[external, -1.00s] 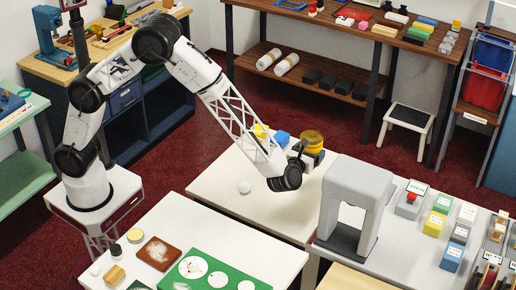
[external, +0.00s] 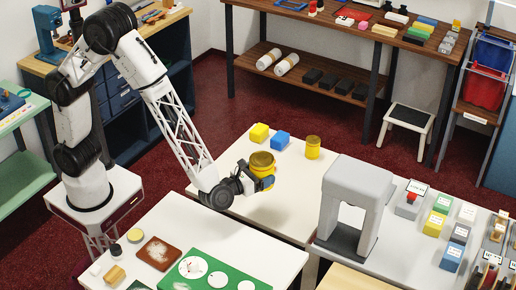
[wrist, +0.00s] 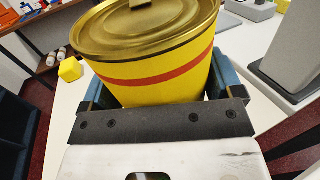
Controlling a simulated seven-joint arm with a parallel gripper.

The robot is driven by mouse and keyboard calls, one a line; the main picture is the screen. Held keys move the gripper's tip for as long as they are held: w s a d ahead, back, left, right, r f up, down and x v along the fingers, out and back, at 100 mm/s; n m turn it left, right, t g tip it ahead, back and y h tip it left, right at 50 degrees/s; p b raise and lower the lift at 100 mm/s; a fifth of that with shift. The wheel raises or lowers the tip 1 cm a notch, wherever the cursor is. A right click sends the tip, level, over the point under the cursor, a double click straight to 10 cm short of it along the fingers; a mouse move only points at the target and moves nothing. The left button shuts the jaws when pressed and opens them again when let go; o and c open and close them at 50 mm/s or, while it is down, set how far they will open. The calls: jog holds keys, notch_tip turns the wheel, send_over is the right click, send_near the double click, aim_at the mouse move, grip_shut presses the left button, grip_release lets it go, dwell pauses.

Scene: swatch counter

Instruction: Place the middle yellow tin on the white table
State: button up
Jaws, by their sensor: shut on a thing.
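My gripper (external: 258,182) is shut on a yellow tin with a gold lid (external: 262,166). In the wrist view the tin (wrist: 160,75) has a red band and sits upright, or nearly so, between the jaws (wrist: 165,100). The tin is over the middle white table (external: 225,165); I cannot tell whether its base touches it. A smaller yellow tin (external: 313,148) stands at the back right of that table. A flat round yellow-topped thing (external: 135,235) lies on the front white table (external: 285,262).
A yellow block (external: 259,132) and a blue block (external: 281,140) stand behind the held tin. A grey arch-shaped stand (external: 358,190) rises to the right. A green board with white discs (external: 225,268) lies on the front table. The middle table's right part is clear.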

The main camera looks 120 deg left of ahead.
jog(key=s+d+f+m+t+h, duration=0.1)
jog(key=s+d+m+t+h, duration=0.5)
jog(key=s+d, duration=1.4)
jog(key=shift+s+d+f+t, duration=0.3)
jog(key=shift+s+t, duration=0.4)
jog(key=shift+s, duration=0.3)
send_over(215, 227)
jog(key=shift+f, duration=0.75)
jog(key=shift+f, duration=0.15)
jog(key=shift+f, duration=1.65)
